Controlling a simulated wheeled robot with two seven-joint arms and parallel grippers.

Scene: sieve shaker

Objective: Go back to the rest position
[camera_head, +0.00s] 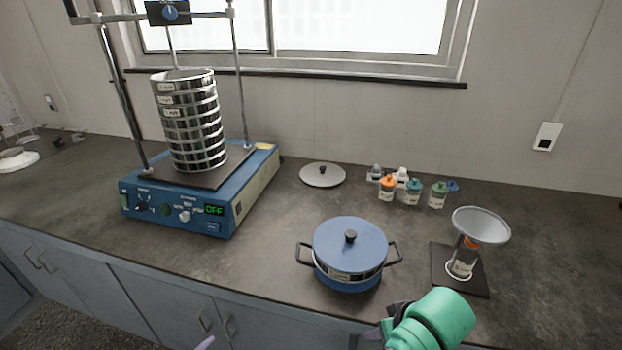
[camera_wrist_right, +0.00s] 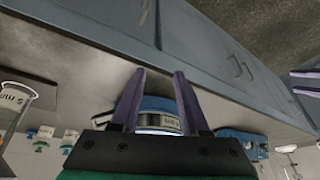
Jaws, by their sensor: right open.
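My right arm's green wrist shows at the bottom of the head view, with the right gripper (camera_head: 370,337) in front of the counter edge. In the right wrist view, its purple fingers (camera_wrist_right: 158,75) are apart with nothing held. The blue lidded pot (camera_head: 350,250), also in the right wrist view (camera_wrist_right: 158,103), stands on the counter beyond the fingers, apart from them. Of my left gripper, a purple tip (camera_head: 206,343) shows at the head view's bottom edge. Parts of its fingers (camera_wrist_right: 306,82) show at the wrist view's right edge, too cut off to judge its opening.
The blue shaker (camera_head: 185,205) reads OFF and carries a sieve stack (camera_head: 190,120) under its frame. A grey lid (camera_head: 322,175) lies behind the pot. Several small jars (camera_head: 412,190) stand by the wall. A funnel-topped jar (camera_head: 463,258) stands on a dark plate (camera_head: 475,285) at right.

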